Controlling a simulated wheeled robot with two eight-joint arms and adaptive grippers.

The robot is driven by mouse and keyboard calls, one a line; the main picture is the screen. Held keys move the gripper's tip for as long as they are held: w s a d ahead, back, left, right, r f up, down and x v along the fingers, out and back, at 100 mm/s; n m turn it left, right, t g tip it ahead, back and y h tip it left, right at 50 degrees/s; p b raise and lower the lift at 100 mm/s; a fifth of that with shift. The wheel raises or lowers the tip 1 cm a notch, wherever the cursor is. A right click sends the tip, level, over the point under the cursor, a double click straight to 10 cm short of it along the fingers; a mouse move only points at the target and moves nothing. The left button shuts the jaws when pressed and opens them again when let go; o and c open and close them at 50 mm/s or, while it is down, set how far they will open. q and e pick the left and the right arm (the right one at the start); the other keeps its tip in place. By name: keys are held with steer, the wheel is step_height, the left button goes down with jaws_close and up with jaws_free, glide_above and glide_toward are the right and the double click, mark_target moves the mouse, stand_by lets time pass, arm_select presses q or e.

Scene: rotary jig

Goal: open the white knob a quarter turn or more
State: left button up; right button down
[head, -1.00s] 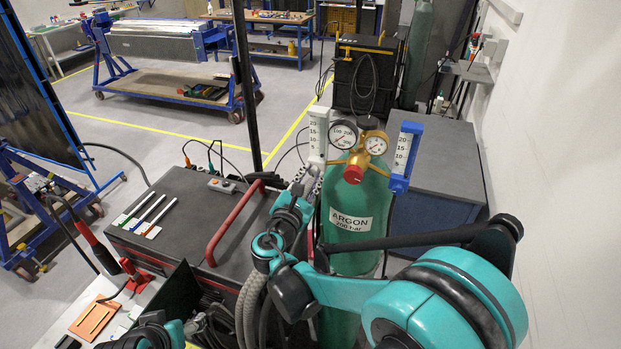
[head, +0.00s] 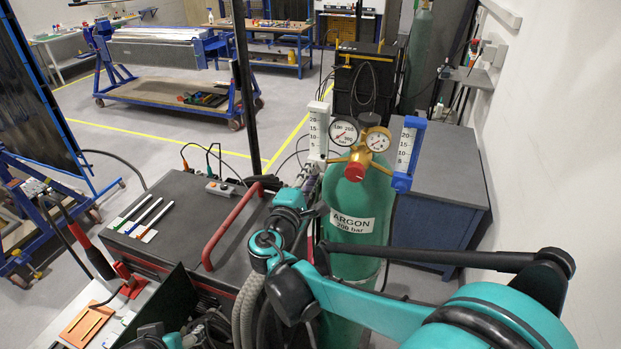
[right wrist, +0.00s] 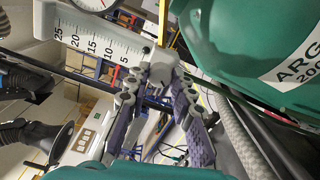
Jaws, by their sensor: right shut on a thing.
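The white flowmeter (head: 318,130) with a number scale stands at the left of the regulator on the green argon cylinder (head: 345,235). It also shows in the right wrist view (right wrist: 100,45). The white knob (right wrist: 161,64) is at the low-number end of that scale. My right gripper (right wrist: 165,82) has its fingers around this knob and is shut on it; the fingers hide part of it. In the head view my right gripper (head: 309,177) is small, just below the white flowmeter. My left gripper's fingers do not show.
A blue flowmeter (head: 406,155) hangs at the regulator's right, and two round gauges (head: 343,132) sit between the flowmeters. A red-handled dark machine (head: 195,220) stands left of the cylinder. A blue cabinet (head: 445,190) is behind it, with the wall at right.

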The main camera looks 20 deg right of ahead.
steer(key=shift+m, duration=1.3)
steer(key=shift+m+b, duration=0.3)
steer(key=c, duration=1.3)
jaws_free()
steer(key=shift+d, duration=0.1)
steer(key=v, duration=1.2)
steer(key=shift+w, duration=0.1)
